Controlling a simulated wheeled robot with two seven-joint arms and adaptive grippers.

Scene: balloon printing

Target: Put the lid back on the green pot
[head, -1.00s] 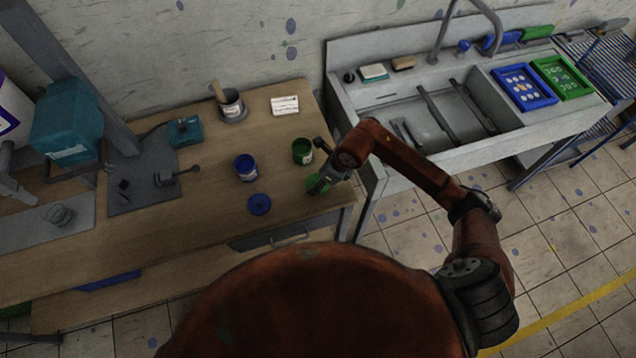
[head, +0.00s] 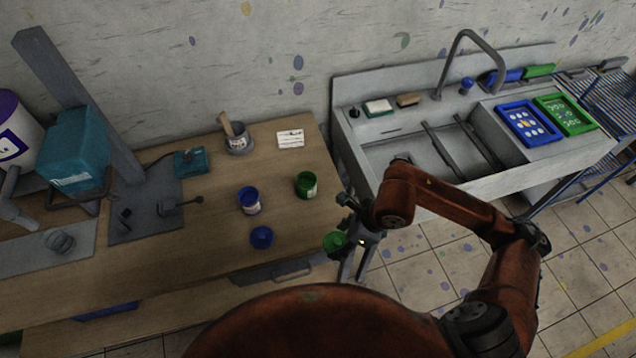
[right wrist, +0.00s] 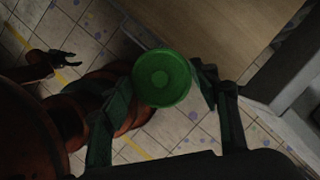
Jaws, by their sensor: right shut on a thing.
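The green pot (head: 307,185) stands upright and open on the workbench, near its right end. My right gripper (head: 343,236) is shut on the green lid (head: 334,242) and holds it off the bench's right end, nearer me than the pot and apart from it. In the right wrist view the round green lid (right wrist: 162,78) sits between the two fingers, its face with a raised rim and centre disc toward the camera. My left gripper (right wrist: 72,59) shows small at the left of the right wrist view, its fingers parted and empty. It is out of the head view.
A blue pot (head: 249,201) stands left of the green pot, with a blue lid (head: 262,237) flat before it. A grey pot with a brush (head: 237,138) and a white card (head: 290,139) lie behind. The sink (head: 400,150) is to the right.

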